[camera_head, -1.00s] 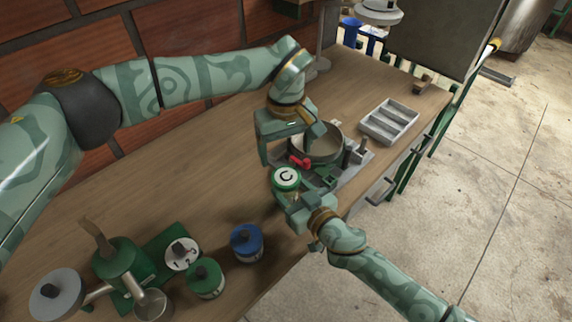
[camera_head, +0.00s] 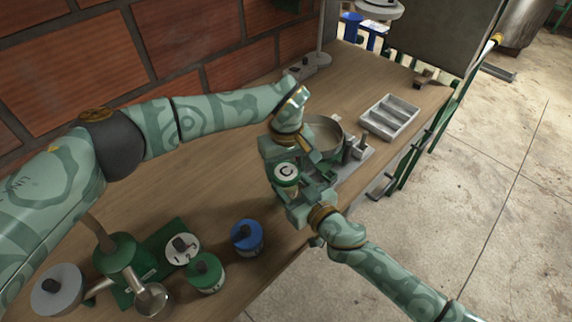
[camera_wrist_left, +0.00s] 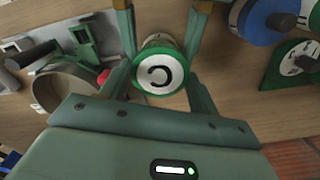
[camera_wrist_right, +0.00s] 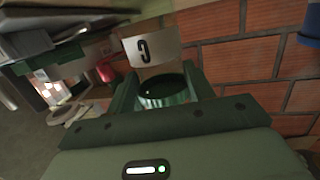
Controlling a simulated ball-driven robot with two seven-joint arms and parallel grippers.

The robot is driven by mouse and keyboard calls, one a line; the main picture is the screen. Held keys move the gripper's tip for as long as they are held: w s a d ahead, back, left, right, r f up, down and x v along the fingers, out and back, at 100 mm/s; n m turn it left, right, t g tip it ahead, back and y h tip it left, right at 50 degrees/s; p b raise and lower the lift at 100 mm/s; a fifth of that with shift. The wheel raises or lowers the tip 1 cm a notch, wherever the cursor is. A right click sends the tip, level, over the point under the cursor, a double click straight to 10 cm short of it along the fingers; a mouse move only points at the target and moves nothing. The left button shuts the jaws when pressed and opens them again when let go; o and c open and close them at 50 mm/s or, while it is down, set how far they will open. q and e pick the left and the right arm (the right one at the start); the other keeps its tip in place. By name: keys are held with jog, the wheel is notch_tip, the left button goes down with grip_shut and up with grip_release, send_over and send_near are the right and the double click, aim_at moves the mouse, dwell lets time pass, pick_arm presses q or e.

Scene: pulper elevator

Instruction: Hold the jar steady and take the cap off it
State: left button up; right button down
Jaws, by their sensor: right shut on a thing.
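My right gripper (camera_head: 304,198) is shut on the jar from the near right. My left gripper (camera_wrist_left: 160,45) comes from above and behind. Its fingers are open on both sides of the cap (camera_wrist_left: 160,72), with small gaps visible in the left wrist view. Most of the jar's body is hidden by the grippers.
A blue-lidded jar (camera_head: 247,236), a green-lidded jar (camera_head: 206,272) and a green hand-pulper device (camera_head: 122,258) stand at the near left. A round pan (camera_head: 325,132) lies behind the grippers. A grey compartment tray (camera_head: 389,117) sits farther right. The table's middle left is clear.

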pick_arm(q)
jog(key=shift+c, duration=0.7)
jog(key=n, duration=0.3)
jog(key=o, duration=1.1)
jog(key=shift+r, duration=0.1)
